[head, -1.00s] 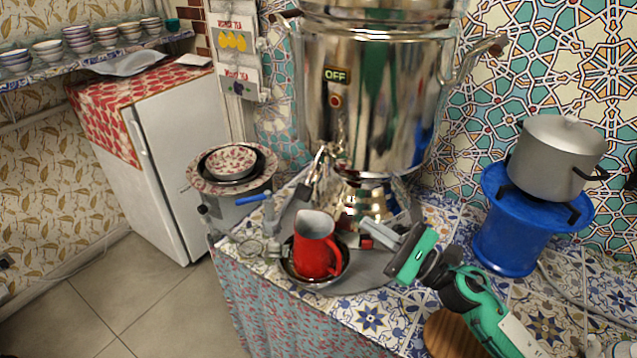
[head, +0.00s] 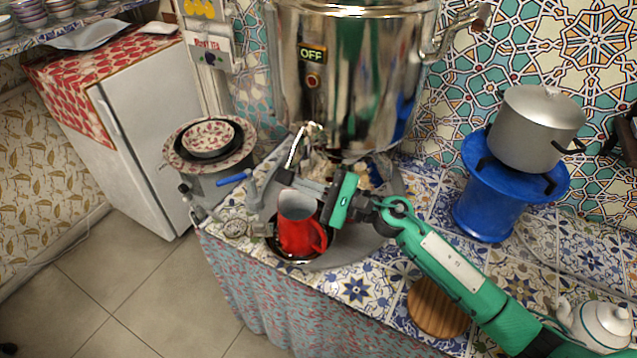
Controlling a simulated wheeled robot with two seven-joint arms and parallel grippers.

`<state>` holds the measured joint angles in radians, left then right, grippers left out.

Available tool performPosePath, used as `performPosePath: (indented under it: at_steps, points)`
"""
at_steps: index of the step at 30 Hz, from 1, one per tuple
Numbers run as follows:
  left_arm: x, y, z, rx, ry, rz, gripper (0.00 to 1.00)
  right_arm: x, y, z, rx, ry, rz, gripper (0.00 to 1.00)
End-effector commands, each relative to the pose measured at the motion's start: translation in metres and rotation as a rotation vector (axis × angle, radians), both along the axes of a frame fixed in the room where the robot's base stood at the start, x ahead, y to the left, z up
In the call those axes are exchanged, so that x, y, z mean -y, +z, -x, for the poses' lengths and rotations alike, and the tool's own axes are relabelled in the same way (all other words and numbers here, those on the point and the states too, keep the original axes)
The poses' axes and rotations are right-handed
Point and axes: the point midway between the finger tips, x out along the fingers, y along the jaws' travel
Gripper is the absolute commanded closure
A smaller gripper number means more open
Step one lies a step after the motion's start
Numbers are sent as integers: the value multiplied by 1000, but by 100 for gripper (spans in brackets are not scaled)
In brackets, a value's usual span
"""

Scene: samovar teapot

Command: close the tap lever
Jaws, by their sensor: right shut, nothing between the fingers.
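The large silver samovar (head: 345,90) stands on the tiled counter. Its upright, pale tap lever (head: 295,147) shows at its lower front, above a red pitcher (head: 303,236). The pitcher sits in a dark bowl (head: 291,260). My right gripper (head: 284,177) reaches in from the right, over the pitcher, with its fingers pointing left. It is shut and empty, with its tips just below the lever in the picture. I cannot tell whether they touch it. The tap's spout is largely hidden behind the gripper. My left gripper is out of view.
A blue-handled tap (head: 235,178) stands left of the pitcher. A patterned bowl (head: 208,139) rests on plates at the left. A grey pot (head: 537,128) stands on a blue stand (head: 487,214) at the right. A round wooden board (head: 437,307) and white teapot (head: 598,323) lie nearer.

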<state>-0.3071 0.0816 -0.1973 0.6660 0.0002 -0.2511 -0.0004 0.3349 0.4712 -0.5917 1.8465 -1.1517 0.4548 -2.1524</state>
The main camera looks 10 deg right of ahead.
Motion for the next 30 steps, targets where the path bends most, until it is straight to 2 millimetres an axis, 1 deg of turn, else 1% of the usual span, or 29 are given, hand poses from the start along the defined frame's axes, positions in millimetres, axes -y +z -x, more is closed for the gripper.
performPosePath:
  at_steps: [3,14,30]
  points:
    - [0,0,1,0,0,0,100,-3,1,-1,1,0,0,100]
    - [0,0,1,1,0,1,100,-3,1,-1,-4,0,-4,100]
    - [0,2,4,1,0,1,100,-8,7,6,-81,0,-60,100]
